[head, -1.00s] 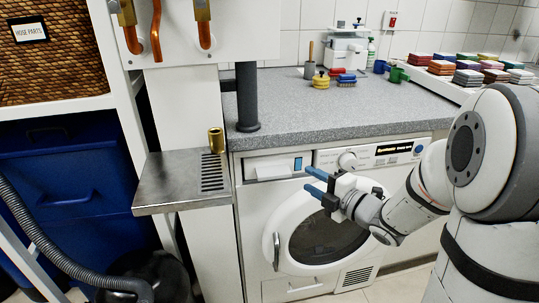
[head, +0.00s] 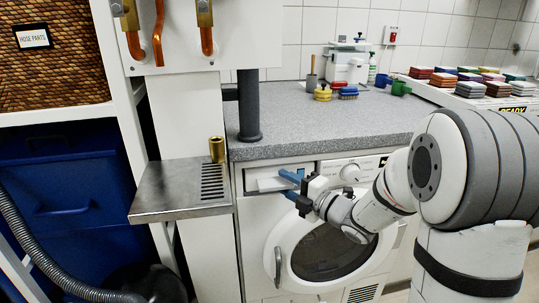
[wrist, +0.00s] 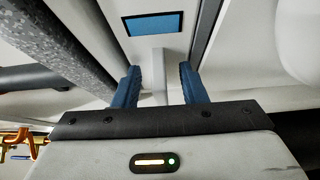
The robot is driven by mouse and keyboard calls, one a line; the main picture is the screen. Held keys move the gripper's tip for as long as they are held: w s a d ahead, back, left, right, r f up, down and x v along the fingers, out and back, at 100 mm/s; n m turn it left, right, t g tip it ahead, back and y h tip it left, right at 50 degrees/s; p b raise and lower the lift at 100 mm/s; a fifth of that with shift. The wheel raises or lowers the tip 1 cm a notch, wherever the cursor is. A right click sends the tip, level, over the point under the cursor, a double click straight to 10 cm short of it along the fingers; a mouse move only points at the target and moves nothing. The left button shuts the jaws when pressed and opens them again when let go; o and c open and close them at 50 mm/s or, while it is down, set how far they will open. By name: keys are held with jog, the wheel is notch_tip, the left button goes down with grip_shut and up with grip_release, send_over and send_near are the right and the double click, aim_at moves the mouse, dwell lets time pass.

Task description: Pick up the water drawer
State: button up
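The water drawer (head: 266,184) is a white front set in the upper left of the white front-loading machine, with a projecting white handle. In the wrist view, the drawer front shows a blue panel (wrist: 163,24) and the pale handle (wrist: 158,62) below it. My gripper (head: 287,184) is at the right part of the drawer front. In the wrist view, its blue fingers (wrist: 160,78) are apart, one on each side of the handle, with visible gaps. In the head view, my fingers cover the drawer's right part.
The grey speckled countertop (head: 300,120) overhangs just above the drawer. A steel shelf (head: 170,190) with a brass cylinder (head: 217,149) juts out at the left. The round machine door (head: 325,250) is below my gripper. A dark post (head: 249,105) stands on the counter.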

grip_shut()
dwell(1.4)
